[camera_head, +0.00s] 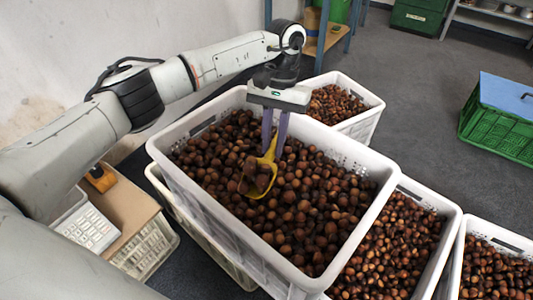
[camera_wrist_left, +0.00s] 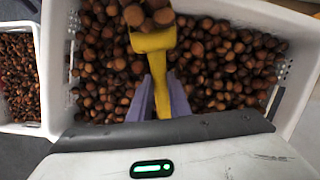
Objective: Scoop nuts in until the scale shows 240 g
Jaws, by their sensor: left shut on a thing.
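My left gripper (camera_head: 275,135) is shut on the handle of a yellow scoop (camera_head: 261,178), over the large white crate (camera_head: 222,228) full of brown nuts (camera_head: 300,200). Some nuts sit in the scoop's bowl, which is low at the surface of the heap; I cannot tell whether it touches. In the left wrist view the purple fingers (camera_wrist_left: 162,98) hold the yellow scoop (camera_wrist_left: 153,42), with a few nuts in its bowl at the top edge. My right gripper is not in view. No scale readout can be made out.
More white crates of nuts stand behind (camera_head: 370,120) and to the right (camera_head: 440,240). A green crate with a blue lid (camera_head: 505,100) stands right on open grey floor.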

